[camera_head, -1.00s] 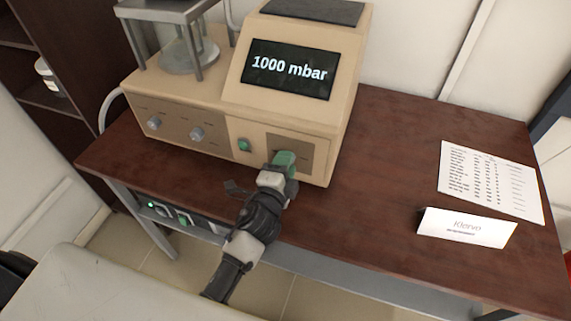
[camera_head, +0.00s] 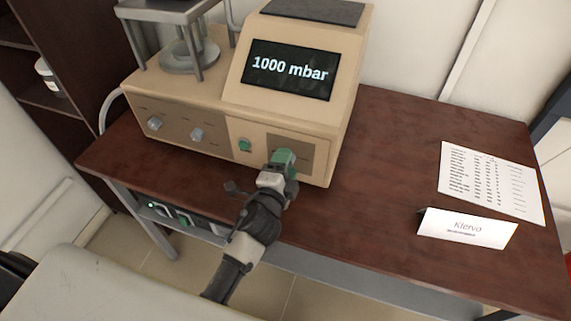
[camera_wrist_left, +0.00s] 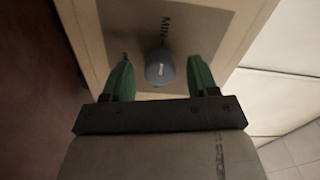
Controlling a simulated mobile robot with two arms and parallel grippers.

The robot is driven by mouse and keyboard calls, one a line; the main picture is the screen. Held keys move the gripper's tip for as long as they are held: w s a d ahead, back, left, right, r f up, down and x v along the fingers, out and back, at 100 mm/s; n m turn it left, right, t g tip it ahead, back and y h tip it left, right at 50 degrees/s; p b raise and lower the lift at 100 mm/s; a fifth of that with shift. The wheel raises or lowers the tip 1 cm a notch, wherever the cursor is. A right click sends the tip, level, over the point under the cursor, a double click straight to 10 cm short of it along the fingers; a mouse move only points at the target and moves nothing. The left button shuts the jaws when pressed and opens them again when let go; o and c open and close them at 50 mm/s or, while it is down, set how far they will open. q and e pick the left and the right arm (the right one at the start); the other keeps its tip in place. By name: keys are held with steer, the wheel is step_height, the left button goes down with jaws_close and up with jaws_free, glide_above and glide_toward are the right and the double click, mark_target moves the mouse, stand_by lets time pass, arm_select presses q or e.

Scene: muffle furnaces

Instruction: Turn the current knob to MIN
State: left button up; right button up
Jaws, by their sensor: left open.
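A dark grey round knob (camera_wrist_left: 160,66) sits on the brownish panel of a beige device (camera_head: 232,112). The word MIN is printed near the knob in the left wrist view. A small light mark shows on the knob's face, but I cannot tell its exact setting. My left gripper (camera_wrist_left: 160,78) is open, with one green finger on each side of the knob and a visible gap to each. In the head view the left gripper (camera_head: 283,162) is at the device's right front panel and hides the knob. My right gripper is not in view.
The device's screen (camera_head: 290,69) reads 1000 mbar. Two other knobs (camera_head: 154,123) (camera_head: 197,134) and a green switch (camera_head: 245,145) are on its front. The brown tabletop (camera_head: 385,150) between is clear.

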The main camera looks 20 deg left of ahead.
arm_select(q)
steer(key=s+b, duration=0.2)
steer(key=s, duration=0.8)
steer(key=shift+s+a, duration=0.2)
steer(key=shift+s, duration=0.2)
